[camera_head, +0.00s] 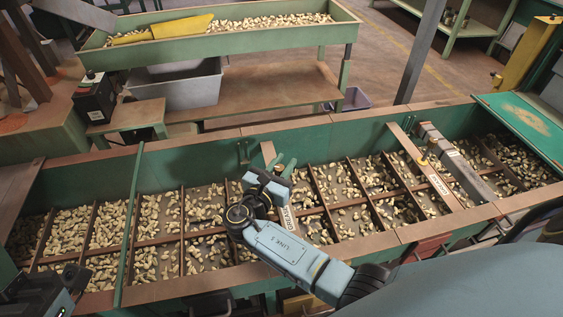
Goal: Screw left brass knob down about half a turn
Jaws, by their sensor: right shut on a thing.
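My right gripper (272,172) comes in on a light blue arm from the lower right and reaches over the long green nut hopper (235,150). It is shut at the upper end of the left labelled wooden bar (291,222), which crosses the hopper. The left brass knob is hidden behind the gripper. Green pieces show beside the gripper, but I cannot tell what they are. The right labelled bar (437,182) carries a small brass knob (423,160) near its upper end.
Wooden dividers split the hopper into compartments of nuts. A grey metal beam (455,163) lies across its right part, and a green bar (131,225) crosses the left. Behind stand another green nut trough (225,43), a grey bin (190,88) and a black box (94,98).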

